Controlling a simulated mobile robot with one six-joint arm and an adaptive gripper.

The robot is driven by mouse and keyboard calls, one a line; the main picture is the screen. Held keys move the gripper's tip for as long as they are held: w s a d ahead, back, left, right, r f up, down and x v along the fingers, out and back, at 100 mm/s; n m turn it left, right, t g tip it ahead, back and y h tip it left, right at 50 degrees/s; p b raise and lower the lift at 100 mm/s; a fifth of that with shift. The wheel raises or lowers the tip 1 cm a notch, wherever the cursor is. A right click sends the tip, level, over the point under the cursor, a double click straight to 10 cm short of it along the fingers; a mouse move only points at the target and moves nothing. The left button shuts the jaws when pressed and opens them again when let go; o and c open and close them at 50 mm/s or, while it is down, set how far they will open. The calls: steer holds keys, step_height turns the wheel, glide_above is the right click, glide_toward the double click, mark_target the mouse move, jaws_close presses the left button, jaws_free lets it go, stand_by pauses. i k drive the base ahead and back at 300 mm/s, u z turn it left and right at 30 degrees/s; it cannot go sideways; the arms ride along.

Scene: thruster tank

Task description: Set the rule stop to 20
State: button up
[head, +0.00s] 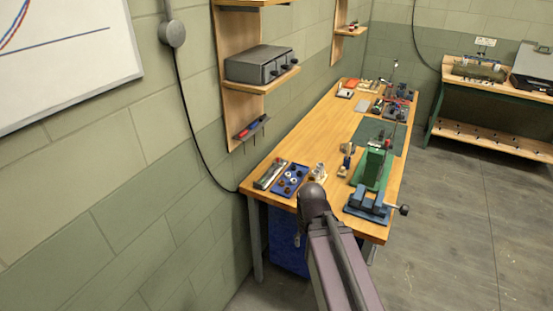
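The rule and its stop cannot be made out for certain in the head view; everything on the bench is small, and no scale or number can be read. A long narrow grey item (270,174) lies at the near left corner of the wooden workbench (318,137), too small to identify. My arm reaches up from the bottom of the picture toward the near edge of the bench. My gripper does not show; the dark joint of my arm hides what is behind it.
A blue tray (289,180) with small parts sits by the grey item. A blue vise (368,204) and a green stand (372,168) are at the near right. A shelf with a grey box (259,65) hangs on the left wall. Floor (450,215) right of the bench is clear.

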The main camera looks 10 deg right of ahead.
mark_target(278, 159)
steer(key=z, duration=0.05)
steer(key=i, duration=1)
steer(key=u, duration=0.05)
